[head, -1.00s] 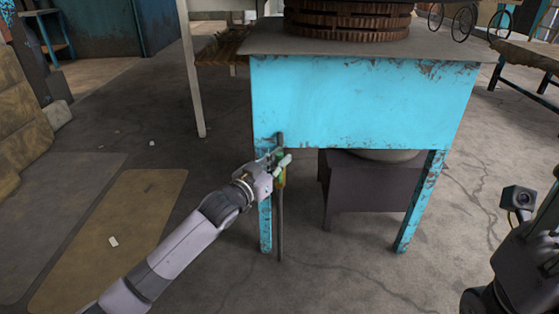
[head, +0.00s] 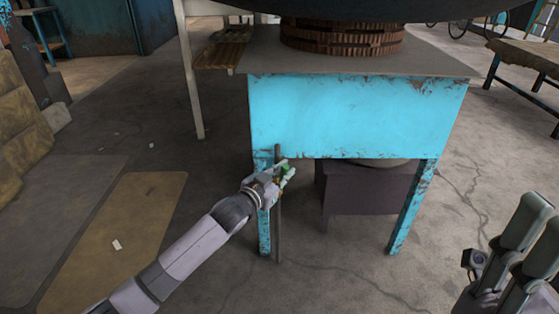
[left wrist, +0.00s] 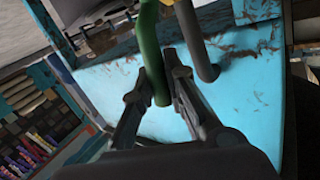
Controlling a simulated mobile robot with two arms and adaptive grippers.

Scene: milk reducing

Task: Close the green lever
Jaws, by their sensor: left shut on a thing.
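The green lever (head: 289,174) is a small green piece by the front left leg of the blue table (head: 350,115). In the left wrist view it is a curved green bar (left wrist: 149,45). My left gripper (head: 279,174) is shut on the lever; in the left wrist view its two fingers (left wrist: 158,85) lie on either side of the bar. A grey vertical pipe (head: 278,225) stands beside the lever. My right gripper (head: 530,235) is at the lower right, empty, its two fingers apart and partly cut off by the frame edge.
A dark box-like stand (head: 365,190) sits under the blue table. A wooden ring base (head: 340,38) with a large dark vessel is on top. The floor in front is clear.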

